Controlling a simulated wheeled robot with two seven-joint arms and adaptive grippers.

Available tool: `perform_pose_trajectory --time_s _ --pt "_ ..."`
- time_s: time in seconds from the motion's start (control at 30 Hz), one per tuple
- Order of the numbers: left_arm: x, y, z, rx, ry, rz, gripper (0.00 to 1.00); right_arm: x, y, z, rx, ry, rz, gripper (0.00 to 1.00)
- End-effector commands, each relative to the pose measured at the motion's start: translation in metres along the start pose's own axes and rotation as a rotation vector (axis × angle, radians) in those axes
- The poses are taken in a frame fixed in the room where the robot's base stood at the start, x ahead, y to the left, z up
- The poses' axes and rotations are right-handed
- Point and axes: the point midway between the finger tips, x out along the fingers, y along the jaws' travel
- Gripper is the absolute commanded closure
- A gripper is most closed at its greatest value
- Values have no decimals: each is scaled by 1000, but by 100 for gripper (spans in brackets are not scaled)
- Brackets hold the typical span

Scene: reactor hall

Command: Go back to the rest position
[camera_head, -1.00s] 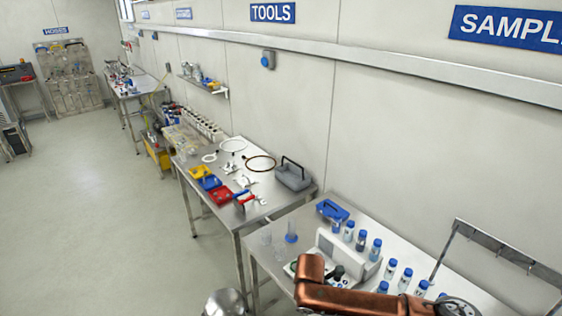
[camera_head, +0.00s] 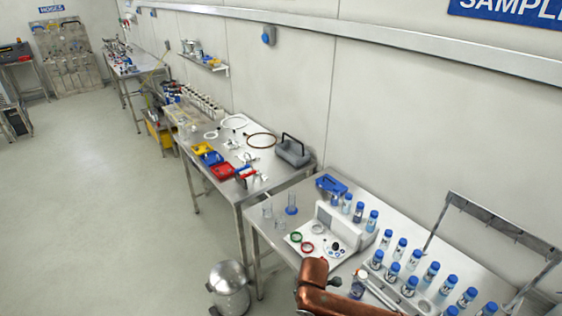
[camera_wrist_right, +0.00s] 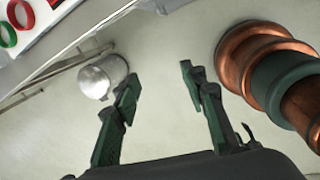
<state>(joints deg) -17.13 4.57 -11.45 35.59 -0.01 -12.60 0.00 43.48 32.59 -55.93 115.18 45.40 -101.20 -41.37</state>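My right gripper (camera_wrist_right: 158,80) shows in the right wrist view with its two green and black fingers spread apart. Nothing is between them, and the pale floor lies behind. A copper link of one of my arms crosses the lower right of the head view, in front of the sample table (camera_head: 262,222). Another copper arm part is close to the right finger in the wrist view. I see neither gripper clearly in the head view, and my left gripper is not seen.
The sample table holds blue-capped bottles (camera_head: 410,286), a white device (camera_head: 345,235) and a blue case (camera_head: 330,186). A metal bin (camera_head: 229,287) stands on the floor beside it and shows in the wrist view (camera_wrist_right: 103,76). Open floor (camera_head: 90,200) lies left.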

Motion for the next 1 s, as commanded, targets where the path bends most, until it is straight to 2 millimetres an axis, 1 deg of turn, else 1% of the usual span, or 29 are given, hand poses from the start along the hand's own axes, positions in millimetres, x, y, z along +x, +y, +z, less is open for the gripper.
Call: perform_pose_trajectory --time_s 0.03,0.1,0.2,0.3,0.37,0.47,0.57,0.67,0.7,0.77,0.8,1.0 --pt "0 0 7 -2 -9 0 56 6 -8 -10 45 37 8 61" --pt "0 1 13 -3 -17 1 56 11 -16 -22 126 91 28 61" --pt "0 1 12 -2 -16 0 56 17 -31 -35 284 171 58 61" --pt "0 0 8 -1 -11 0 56 21 -48 -39 469 242 84 61" --pt "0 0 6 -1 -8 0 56 24 -58 -35 586 273 97 61" --pt "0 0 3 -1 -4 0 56 29 -81 -23 794 312 112 61" --pt "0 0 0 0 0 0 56 35 -112 -4 1013 326 122 61" --pt "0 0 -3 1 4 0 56 41 -150 22 1237 313 132 61" --pt "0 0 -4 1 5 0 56 44 -168 33 1325 300 135 61" --pt "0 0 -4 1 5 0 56 46 -193 48 1441 275 142 61" --pt "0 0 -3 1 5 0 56 47 -209 57 1509 257 146 61" --pt "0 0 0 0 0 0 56 48 -282 91 1765 157 163 61"
